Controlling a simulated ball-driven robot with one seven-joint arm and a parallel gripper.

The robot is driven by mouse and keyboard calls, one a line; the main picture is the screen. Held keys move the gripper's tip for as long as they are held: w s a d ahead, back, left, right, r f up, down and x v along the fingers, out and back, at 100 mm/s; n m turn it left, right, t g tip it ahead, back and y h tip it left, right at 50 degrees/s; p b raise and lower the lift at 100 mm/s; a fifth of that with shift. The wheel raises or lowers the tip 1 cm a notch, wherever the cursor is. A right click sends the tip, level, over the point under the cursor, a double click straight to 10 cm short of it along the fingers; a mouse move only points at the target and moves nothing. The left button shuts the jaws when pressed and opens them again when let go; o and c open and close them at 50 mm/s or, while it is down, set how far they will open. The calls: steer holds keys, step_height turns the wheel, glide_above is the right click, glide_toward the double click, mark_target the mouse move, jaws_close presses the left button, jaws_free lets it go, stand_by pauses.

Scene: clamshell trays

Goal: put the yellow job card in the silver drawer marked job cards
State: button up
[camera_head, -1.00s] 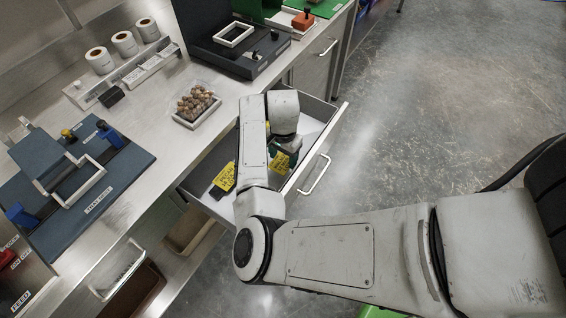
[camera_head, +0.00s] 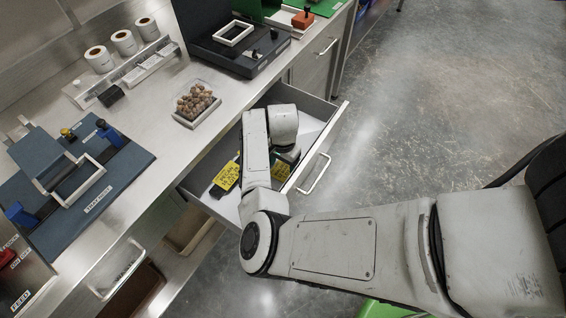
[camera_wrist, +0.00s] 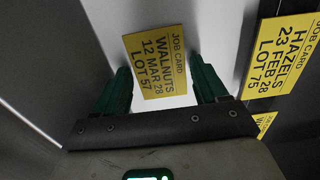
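A yellow job card reading WALNUTS (camera_wrist: 155,62) shows against a pale surface inside the open drawer in the wrist view. It is also partly visible in the head view (camera_head: 280,171). My gripper (camera_wrist: 163,82) has its two green fingers apart, one on each side of this card, with small gaps showing. I cannot tell the card's exact height above the drawer floor. A second yellow card, HAZELS (camera_wrist: 284,55), lies to the right. The pulled-out drawer (camera_head: 331,128) has a bar handle; no drawer label is readable. My arm hides part of its inside.
On the steel counter are a clear tray of walnuts (camera_head: 196,103), a navy tray press (camera_head: 88,185), a dark station (camera_head: 236,45) and label rolls (camera_head: 122,43). Bins (camera_head: 120,272) sit below the counter. Floor at the right is clear.

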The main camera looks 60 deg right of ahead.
mark_target(283, 168)
step_height(283, 168, up, 12)
steer(key=shift+r, duration=0.2)
stand_by(0.5)
stand_by(1.1)
